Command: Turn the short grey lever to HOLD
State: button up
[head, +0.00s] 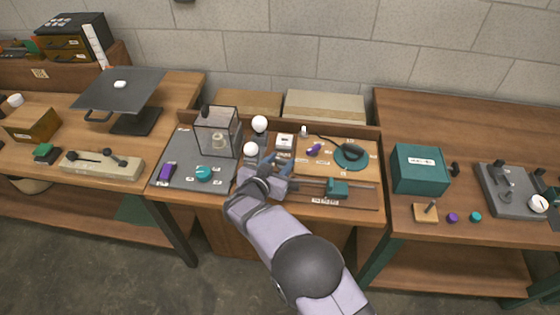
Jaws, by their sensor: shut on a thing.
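My gripper (268,163) is over the middle bench, in front of two white bulbs. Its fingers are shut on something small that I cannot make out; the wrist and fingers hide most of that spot. No short grey lever can be made out at the gripper, and no HOLD mark is readable. A small grey lever or peg (431,206) stands tilted on a wooden block (425,215) on the right bench, well away from the gripper. I cannot tell whether this is the task's lever.
A glass-sided box (216,132) and teal knob (204,173) are left of the gripper. A teal slider (337,188) sits on rails (362,187) to its right. White bulbs (251,149) stand close behind. A teal box (420,169) stands on the right bench.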

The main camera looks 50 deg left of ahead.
jog(key=o, duration=1.1)
jog(key=shift+r, duration=0.1)
jog(key=shift+c, duration=0.2)
jog(key=shift+b+v, duration=0.85)
jog(key=shift+v, duration=2.75)
